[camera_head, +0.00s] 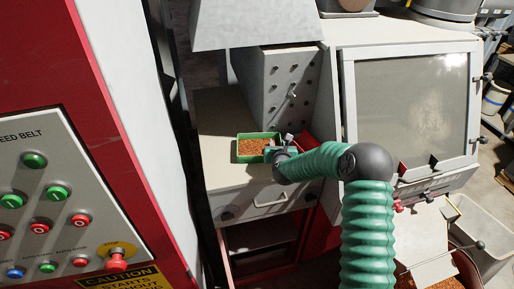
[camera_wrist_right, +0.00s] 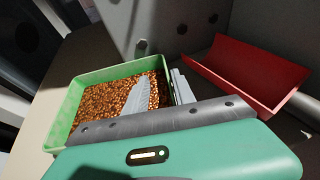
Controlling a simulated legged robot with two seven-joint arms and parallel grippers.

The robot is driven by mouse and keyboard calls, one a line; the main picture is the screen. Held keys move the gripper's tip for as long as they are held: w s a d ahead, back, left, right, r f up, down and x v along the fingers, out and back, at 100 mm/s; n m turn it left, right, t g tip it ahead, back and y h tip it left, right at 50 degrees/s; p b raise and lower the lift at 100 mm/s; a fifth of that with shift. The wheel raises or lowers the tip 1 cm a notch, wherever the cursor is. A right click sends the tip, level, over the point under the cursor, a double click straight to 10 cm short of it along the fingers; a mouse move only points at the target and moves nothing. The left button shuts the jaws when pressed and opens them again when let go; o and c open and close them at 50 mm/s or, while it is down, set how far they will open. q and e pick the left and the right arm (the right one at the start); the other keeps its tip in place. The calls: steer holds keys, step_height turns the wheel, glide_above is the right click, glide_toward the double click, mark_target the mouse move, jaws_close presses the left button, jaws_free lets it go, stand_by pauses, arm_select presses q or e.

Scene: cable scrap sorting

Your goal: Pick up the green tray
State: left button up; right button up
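The green tray (camera_head: 238,149) is a small rectangular tray of copper-coloured granules. It sits on a grey machine ledge, left of centre in the head view. In the right wrist view the tray (camera_wrist_right: 66,118) fills the left half. My right gripper (camera_head: 272,151) is at the tray's right side. In the right wrist view the gripper (camera_wrist_right: 160,78) has its fingers apart, one inside the tray over the granules and one outside, with the tray's side wall between them. I cannot see a clear squeeze on the wall. My left gripper is not in view.
A grey panel with knobs (camera_head: 283,90) rises behind the tray. A red trough (camera_wrist_right: 245,75) lies to the right in the wrist view. A red cabinet with buttons (camera_head: 50,190) stands at the left, and a windowed machine (camera_head: 410,105) at the right.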

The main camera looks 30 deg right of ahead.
steer(key=shift+a, duration=0.15)
steer(key=shift+r, duration=0.1)
steer(key=shift+c, duration=0.8)
steer(key=shift+s+d, duration=0.2)
steer(key=shift+d, duration=0.45)
jaws_close()
steer(key=shift+d+f, duration=0.25)
steer(key=shift+d, duration=0.15)
steer(key=shift+w+a+r, duration=0.1)
steer(key=shift+w+a, duration=0.05)
steer(key=shift+a, duration=0.4)
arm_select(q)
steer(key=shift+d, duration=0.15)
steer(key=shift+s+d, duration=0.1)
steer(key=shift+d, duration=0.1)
arm_select(e)
steer(key=shift+d, duration=0.3)
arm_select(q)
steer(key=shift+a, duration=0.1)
arm_select(e)
steer(key=shift+a, duration=0.1)
